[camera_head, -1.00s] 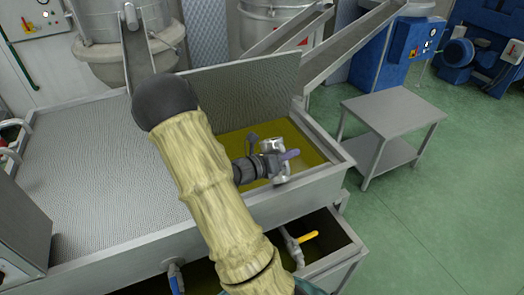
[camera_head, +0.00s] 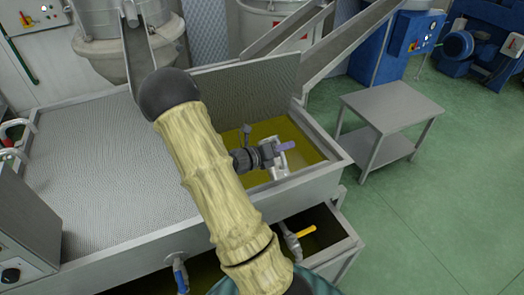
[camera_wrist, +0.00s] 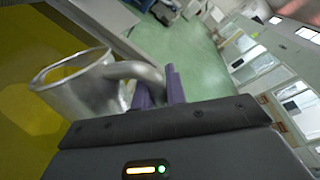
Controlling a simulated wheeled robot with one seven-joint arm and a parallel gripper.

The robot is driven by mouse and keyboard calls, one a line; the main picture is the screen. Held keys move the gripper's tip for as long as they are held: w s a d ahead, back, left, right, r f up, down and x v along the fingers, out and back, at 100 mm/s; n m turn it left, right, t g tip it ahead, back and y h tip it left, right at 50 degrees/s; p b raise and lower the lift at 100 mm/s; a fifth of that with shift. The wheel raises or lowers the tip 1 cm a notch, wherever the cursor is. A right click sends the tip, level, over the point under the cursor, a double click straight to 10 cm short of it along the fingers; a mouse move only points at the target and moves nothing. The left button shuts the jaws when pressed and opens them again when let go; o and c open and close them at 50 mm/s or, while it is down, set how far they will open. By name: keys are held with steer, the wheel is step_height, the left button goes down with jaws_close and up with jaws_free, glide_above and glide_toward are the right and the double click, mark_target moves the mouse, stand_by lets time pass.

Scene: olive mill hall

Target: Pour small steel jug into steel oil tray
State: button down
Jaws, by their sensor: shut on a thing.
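The small steel jug (camera_head: 281,170) is in the air above the right part of the steel oil tray (camera_head: 318,177). It also shows in the wrist view (camera_wrist: 82,92), where it looks strongly tilted against the room. My gripper (camera_head: 278,151) has its purple fingers (camera_wrist: 160,88) shut on the jug's handle (camera_wrist: 138,72). The tray holds a yellow-green oil (camera_head: 300,150), which fills the left of the wrist view. I cannot make out any stream from the jug or how much is inside it.
A perforated steel deck (camera_head: 110,170) adjoins the tray on the left, with an upright steel panel (camera_head: 245,90) behind. A lower trough with a yellow-handled valve (camera_head: 304,231) lies below. A bare steel side table (camera_head: 390,105) stands right, with open green floor beyond.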

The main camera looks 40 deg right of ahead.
steer(key=shift+w+d+r+n+p, duration=0.1)
steer(key=shift+w+n+p, duration=0.05)
steer(key=shift+n+p, duration=0.2)
steer(key=shift+w+d+r+n+g+p, duration=0.25)
steer(key=shift+w+r+n+p, duration=0.35)
steer(key=shift+p, duration=0.95)
stand_by(0.7)
steer(key=shift+w+d+n+g+y+p, duration=0.1)
steer(key=shift+w+n+g+y+p, duration=0.3)
steer(key=shift+n+p, duration=0.3)
stand_by(1.4)
